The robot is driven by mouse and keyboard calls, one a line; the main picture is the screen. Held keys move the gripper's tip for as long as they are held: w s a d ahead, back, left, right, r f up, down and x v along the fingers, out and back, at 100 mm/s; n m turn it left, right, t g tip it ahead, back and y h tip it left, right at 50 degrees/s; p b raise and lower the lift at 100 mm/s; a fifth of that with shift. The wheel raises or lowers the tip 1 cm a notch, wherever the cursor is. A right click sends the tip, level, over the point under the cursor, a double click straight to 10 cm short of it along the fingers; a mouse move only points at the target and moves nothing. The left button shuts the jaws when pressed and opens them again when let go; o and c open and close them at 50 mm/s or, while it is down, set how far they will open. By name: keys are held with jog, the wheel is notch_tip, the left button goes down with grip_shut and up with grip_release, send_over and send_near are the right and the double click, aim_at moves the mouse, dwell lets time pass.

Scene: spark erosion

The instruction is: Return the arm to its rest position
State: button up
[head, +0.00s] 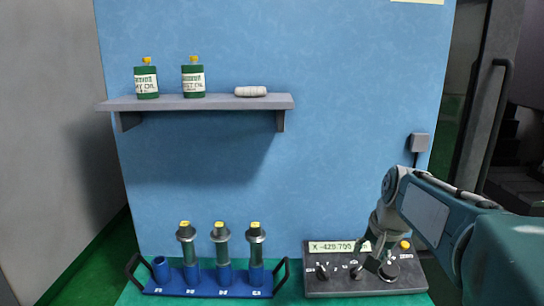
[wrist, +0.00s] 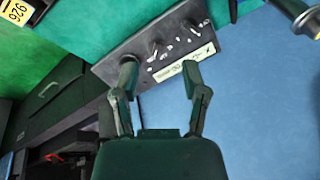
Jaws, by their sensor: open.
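My arm reaches in from the right in the head view, and my gripper (head: 366,256) is over the dark control box (head: 340,284) with its display strip and knobs. In the wrist view my gripper (wrist: 158,78) has its two fingers spread apart with nothing between them. The control box (wrist: 118,52) lies beyond the fingertips there, with its knobs and white label strip showing. Part of the box front is hidden behind my gripper in the head view. I cannot tell whether a fingertip touches a knob.
A blue rack (head: 205,288) with several upright metal holders stands left of the box. A grey shelf (head: 200,103) on the blue wall bears two green bottles (head: 147,82) (head: 193,81) and a pale roll (head: 250,91). A small wall box (head: 419,142) is above my arm.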

jog(key=s+a+f+n+t, duration=0.1)
jog(key=s+a+n, duration=0.1)
jog(key=s, duration=0.9)
jog(key=s+a+f+n+t+h, duration=0.1)
jog(key=s+a+f+n, duration=0.1)
jog(key=s, duration=0.9)
jog(key=shift+a+f+n, duration=0.3)
jog(key=shift+a+n, duration=0.25)
jog(key=shift+n, duration=0.35)
jog(key=shift+o, duration=0.3)
